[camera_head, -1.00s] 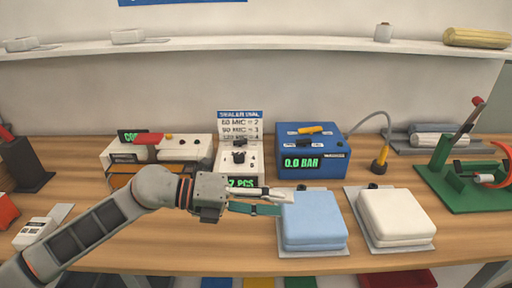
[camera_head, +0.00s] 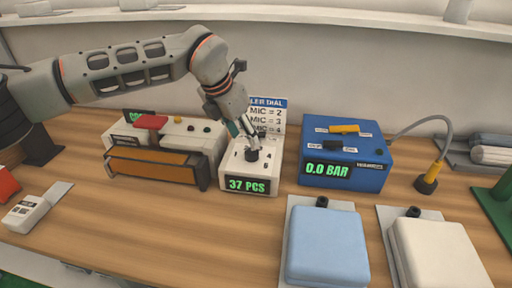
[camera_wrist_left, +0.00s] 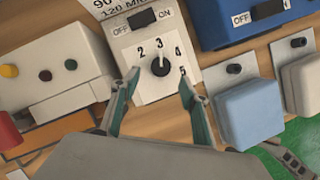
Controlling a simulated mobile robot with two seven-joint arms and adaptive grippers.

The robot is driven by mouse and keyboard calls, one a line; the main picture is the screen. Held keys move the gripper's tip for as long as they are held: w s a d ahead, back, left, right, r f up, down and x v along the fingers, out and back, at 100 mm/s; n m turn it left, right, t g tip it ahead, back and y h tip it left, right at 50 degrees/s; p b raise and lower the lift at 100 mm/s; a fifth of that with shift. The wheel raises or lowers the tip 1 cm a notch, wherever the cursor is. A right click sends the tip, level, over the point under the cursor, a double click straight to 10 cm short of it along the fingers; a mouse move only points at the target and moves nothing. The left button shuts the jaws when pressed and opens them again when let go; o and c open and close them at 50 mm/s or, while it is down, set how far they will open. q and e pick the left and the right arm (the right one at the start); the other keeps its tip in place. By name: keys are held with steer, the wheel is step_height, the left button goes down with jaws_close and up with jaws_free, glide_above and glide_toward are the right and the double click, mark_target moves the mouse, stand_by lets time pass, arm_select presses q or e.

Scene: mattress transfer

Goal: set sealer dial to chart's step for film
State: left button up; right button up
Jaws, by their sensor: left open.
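The dial (camera_head: 251,154) is a black knob on the small white box (camera_head: 232,180). In the wrist view the knob (camera_wrist_left: 159,67) has numbers 2 to 5 visible around it, and its pointer appears to face 3. The chart (camera_head: 268,115) stands behind the box, partly hidden by my arm; lines ending in 2, 3 and 4 show. The sealer (camera_head: 176,135) is a white machine with a brown front bar and red handle, left of the box. My left gripper (camera_head: 243,132) is open just above the dial, its fingers (camera_wrist_left: 160,88) apart and empty.
A green display on the box reads 37 PCS. A blue unit (camera_head: 372,172) reading 0.0 BAR stands to the right. Blue (camera_head: 326,247) and white (camera_head: 440,255) cushions lie in front. An OFF/ON switch (camera_wrist_left: 142,19) sits behind the dial.

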mark_target(251, 151)
arm_select(q)
steer(key=x, duration=0.6)
steer(key=shift+d+f, duration=0.2)
steer(key=shift+f, duration=0.15)
steer(key=c, duration=1.1)
